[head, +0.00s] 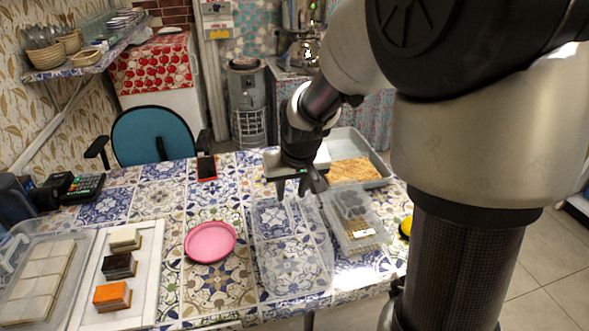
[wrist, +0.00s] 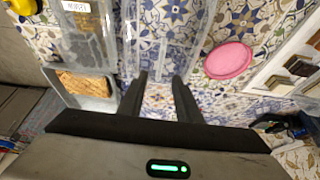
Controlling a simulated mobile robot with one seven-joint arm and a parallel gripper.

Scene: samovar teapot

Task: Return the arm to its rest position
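My gripper (head: 291,188) hangs above the tiled-pattern table (head: 170,204), over the far end of a clear plastic container (head: 290,262). In the wrist view my gripper (wrist: 160,80) shows two dark fingers apart, with only the table and the clear container's edge between and beyond them. It holds nothing. My arm comes in from the right of the head view and hides part of the table's right side.
A pink plate (head: 210,242) lies left of the clear container. A lidded box (head: 352,222) and a metal tray with a brown slab (head: 352,170) stand right. A white board with small blocks (head: 121,266) is at left. A blue chair (head: 152,134) stands behind.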

